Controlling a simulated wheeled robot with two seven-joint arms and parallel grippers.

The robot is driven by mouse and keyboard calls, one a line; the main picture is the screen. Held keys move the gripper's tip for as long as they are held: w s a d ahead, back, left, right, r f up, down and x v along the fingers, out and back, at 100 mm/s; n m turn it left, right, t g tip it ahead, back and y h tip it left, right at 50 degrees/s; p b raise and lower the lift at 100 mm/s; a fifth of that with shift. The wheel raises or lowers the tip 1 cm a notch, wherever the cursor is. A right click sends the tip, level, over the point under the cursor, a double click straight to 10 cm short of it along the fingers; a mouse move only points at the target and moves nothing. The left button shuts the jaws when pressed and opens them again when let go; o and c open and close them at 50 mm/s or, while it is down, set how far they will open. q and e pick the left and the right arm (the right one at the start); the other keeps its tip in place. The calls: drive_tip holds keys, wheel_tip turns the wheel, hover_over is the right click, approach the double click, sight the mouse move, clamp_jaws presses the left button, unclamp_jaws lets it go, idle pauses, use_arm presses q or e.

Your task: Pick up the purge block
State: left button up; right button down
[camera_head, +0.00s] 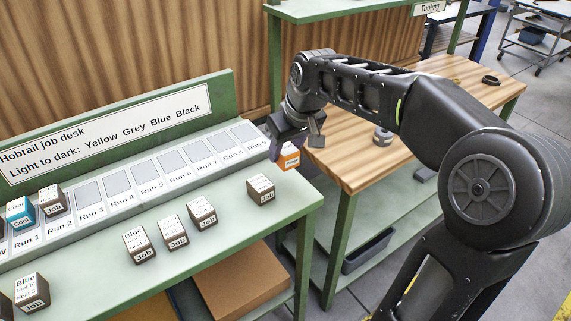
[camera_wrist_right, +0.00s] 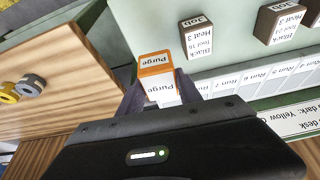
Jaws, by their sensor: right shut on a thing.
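The purge block (camera_head: 289,156) is orange with white labels and is at the right end of the green desk, beside the end of the rail. My right gripper (camera_head: 284,145) reaches down over it and is shut on it. In the right wrist view the purge block (camera_wrist_right: 156,64) sits between the two dark fingers of my right gripper (camera_wrist_right: 160,90), with the word Purge on two faces. I cannot tell whether the block touches the desk. My left gripper is not in view.
Brown Job blocks stand on the green desk (camera_head: 230,232), the nearest being the right one (camera_head: 261,189). A teal Cool block (camera_head: 20,213) sits on the grey rail (camera_head: 125,198). A wooden bench (camera_head: 355,160) stands right of the desk across a gap.

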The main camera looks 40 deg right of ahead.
sight(286, 148)
drive_tip(key=shift+r, duration=1.7)
